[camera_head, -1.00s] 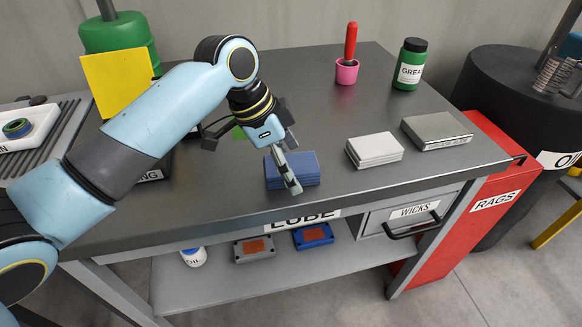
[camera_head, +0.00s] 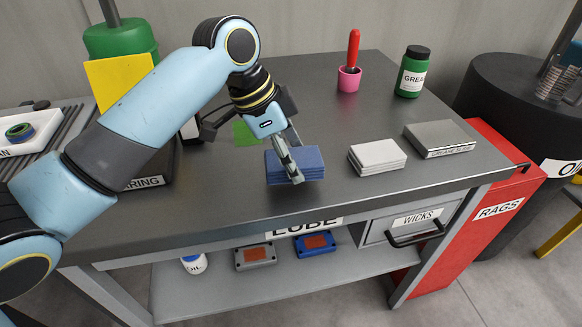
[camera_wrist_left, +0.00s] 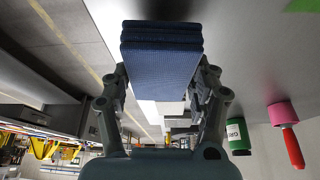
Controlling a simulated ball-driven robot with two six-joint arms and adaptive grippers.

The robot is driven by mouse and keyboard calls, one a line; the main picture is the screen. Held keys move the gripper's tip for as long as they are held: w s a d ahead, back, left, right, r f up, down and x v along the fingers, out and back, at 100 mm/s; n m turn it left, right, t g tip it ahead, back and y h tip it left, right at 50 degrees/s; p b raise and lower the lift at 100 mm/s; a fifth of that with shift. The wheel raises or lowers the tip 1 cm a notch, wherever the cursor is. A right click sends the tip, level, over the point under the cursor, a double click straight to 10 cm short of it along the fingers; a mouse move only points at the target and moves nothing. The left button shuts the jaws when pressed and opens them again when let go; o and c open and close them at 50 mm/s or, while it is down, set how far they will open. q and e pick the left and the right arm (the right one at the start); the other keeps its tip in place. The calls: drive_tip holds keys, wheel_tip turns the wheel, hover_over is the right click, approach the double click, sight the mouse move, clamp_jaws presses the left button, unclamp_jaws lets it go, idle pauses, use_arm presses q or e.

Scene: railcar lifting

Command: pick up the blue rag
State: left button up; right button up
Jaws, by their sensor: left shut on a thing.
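The blue rag (camera_head: 309,164) is a folded stack on the dark bench top, near its front edge. My left gripper (camera_head: 292,162) comes down over it in the head view, with its fingers at the rag. In the left wrist view the blue rag (camera_wrist_left: 160,58) sits between the two fingers of my left gripper (camera_wrist_left: 165,85), which are shut on it. I cannot tell from the head view whether the rag is clear of the bench top. My right gripper is in neither view.
A white folded stack (camera_head: 377,157) and a grey box (camera_head: 440,139) lie right of the rag. A pink cup (camera_head: 349,79) with a red handle and a green grease bottle (camera_head: 412,72) stand behind. A red RAGS bin (camera_head: 490,213) adjoins the bench (camera_head: 330,110).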

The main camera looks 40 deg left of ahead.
use_arm(q)
drive_tip(key=s+d+r, duration=0.7)
drive_tip(key=d+r, duration=0.1)
drive_tip(key=d, duration=0.1)
drive_tip(key=shift+d+r, duration=0.2)
drive_tip(key=shift+r, duration=0.1)
